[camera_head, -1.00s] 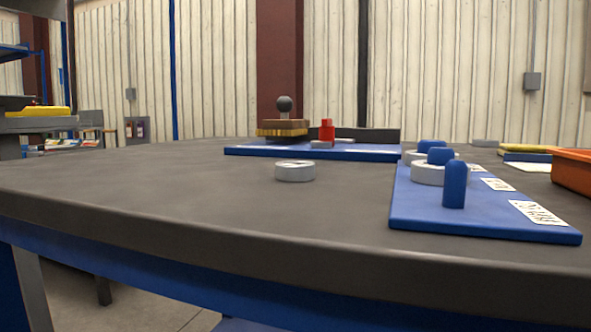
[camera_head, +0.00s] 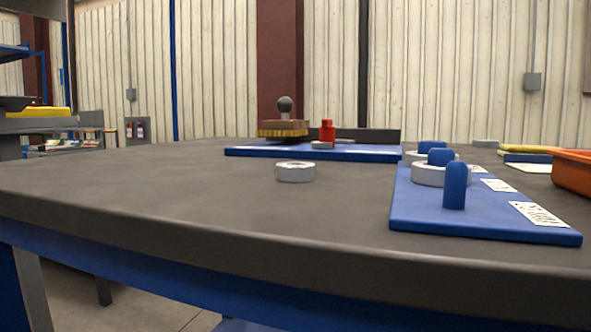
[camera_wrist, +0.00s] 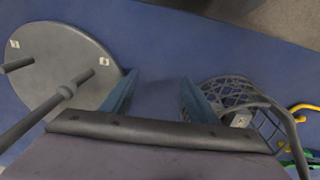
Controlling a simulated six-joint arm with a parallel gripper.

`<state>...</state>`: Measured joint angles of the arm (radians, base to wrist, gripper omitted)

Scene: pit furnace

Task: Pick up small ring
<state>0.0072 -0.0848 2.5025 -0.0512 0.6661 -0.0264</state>
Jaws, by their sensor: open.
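The small ring (camera_head: 296,171) is a short light-grey ring lying flat on the dark table, left of the blue peg board (camera_head: 485,222). The board has several upright blue pegs; the front peg (camera_head: 454,187) is bare. A larger grey ring (camera_head: 430,175) sits around the middle peg, and another ring sits around the rear peg, partly hidden. My gripper (camera_wrist: 150,98) shows only in the wrist view. Its two blue fingers are apart with nothing between them. The small ring is not in the wrist view, so the distance to it cannot be told.
An orange bin (camera_head: 572,172) stands at the right edge. The wrist view shows a round grey plate (camera_wrist: 85,60) and a wire basket (camera_wrist: 235,105). The table's left is clear.

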